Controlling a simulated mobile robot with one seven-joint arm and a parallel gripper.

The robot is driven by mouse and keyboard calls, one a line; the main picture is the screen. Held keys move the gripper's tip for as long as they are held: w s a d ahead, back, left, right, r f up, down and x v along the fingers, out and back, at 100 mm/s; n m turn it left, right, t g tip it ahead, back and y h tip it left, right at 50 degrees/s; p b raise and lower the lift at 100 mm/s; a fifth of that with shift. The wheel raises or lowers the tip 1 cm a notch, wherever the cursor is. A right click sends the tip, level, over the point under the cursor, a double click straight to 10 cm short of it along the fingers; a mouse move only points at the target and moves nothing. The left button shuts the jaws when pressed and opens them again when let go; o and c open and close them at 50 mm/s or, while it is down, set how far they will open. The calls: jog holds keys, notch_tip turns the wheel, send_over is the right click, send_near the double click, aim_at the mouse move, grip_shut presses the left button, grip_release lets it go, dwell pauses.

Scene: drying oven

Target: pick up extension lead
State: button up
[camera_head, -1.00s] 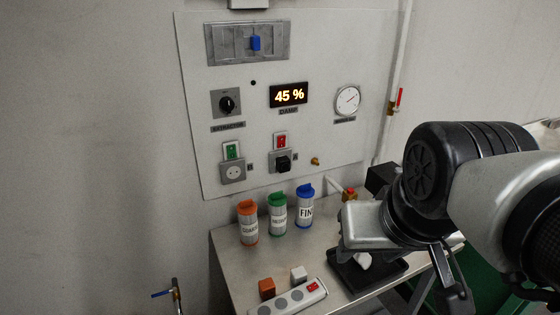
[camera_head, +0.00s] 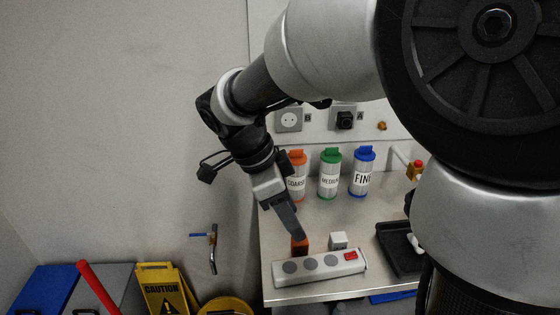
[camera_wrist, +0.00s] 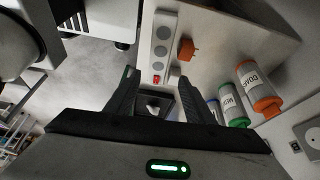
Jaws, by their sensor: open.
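The extension lead is a white power strip (camera_head: 318,269) with several grey round sockets and a red switch at its right end. It lies along the front edge of the steel bench; it also shows in the wrist view (camera_wrist: 157,50). My gripper (camera_head: 297,236) points down above the bench, just behind the strip, close to the orange plug block. In the wrist view my gripper (camera_wrist: 165,95) has its fingers apart with nothing between them, and the strip's switch end lies beyond them. Its exact height above the strip is hard to tell.
An orange plug block (camera_head: 300,246) and a white one (camera_head: 338,240) stand right behind the strip. Orange, green and blue-lidded canisters (camera_head: 330,175) stand at the back. A black tray (camera_head: 400,248) lies to the right. A wall tap (camera_head: 212,245) is left of the bench.

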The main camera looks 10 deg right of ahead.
aim_at(319, 262)
jog(key=b+x, duration=0.2)
jog(key=x, duration=1.4)
jog(key=shift+f, duration=0.3)
jog(key=c, duration=0.9)
